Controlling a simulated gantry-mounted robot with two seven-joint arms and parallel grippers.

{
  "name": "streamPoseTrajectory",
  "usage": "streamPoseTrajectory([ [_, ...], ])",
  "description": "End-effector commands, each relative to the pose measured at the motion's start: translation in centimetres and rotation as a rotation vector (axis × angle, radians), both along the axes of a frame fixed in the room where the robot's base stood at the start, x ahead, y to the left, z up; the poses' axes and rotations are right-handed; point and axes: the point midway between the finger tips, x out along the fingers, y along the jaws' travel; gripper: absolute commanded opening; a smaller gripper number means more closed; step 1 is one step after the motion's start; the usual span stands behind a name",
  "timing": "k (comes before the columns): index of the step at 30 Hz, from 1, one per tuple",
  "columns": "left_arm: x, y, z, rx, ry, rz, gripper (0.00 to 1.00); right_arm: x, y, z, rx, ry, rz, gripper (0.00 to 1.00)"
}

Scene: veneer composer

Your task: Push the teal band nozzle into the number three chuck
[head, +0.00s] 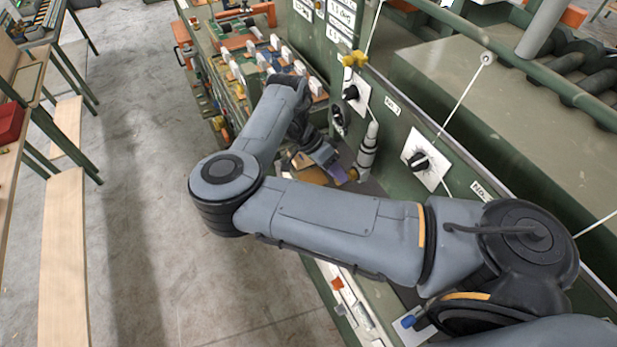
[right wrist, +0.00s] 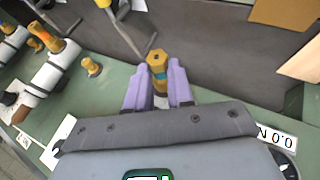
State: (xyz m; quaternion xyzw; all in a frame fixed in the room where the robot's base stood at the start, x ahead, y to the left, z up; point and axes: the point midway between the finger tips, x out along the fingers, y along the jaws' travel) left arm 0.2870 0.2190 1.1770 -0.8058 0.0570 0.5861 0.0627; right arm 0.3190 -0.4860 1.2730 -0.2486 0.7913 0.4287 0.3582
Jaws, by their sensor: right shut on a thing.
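A brass hex nozzle with a teal band (right wrist: 157,66) stands between the purple fingers of my right gripper (right wrist: 158,80) in the right wrist view. The gripper is shut on it. In the head view the right gripper (head: 338,172) is low beside the green machine, partly behind my own arm. A white cylindrical holder (head: 368,152) with a brass end stands beside it on the panel. In the right wrist view a white holder with a brass end (right wrist: 52,78) lies to the left, apart from the gripped nozzle. I cannot tell which holder is the number three chuck. My left gripper is not in view.
Another small brass piece (right wrist: 92,66) sits left of the gripper in the wrist view. The green panel carries black knobs on white plates (head: 420,160). A row of white blocks (head: 262,58) is farther back.

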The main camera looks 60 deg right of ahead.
Motion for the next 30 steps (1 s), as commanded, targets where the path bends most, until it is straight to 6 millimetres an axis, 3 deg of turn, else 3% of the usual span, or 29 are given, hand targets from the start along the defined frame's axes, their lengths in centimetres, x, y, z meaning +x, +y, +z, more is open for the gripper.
streamPoseTrajectory([
  [5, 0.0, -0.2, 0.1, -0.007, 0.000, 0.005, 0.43, -0.1, -0.1, 0.0, -0.001, 0.001, -0.001, 0.00],
  [6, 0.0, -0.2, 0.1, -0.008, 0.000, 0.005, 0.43, -0.1, -0.2, 0.0, -0.001, 0.000, 0.000, 0.25],
  [12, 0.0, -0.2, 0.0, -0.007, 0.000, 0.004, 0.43, -0.1, -0.1, 0.0, -0.001, 0.000, 0.000, 0.52],
  [23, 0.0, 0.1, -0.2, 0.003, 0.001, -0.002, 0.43, 0.2, -0.1, 0.2, 0.000, -0.001, -0.001, 0.52],
  [30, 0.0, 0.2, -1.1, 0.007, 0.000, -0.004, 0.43, 2.0, 0.1, 2.3, 0.001, -0.006, 0.001, 0.52],
])
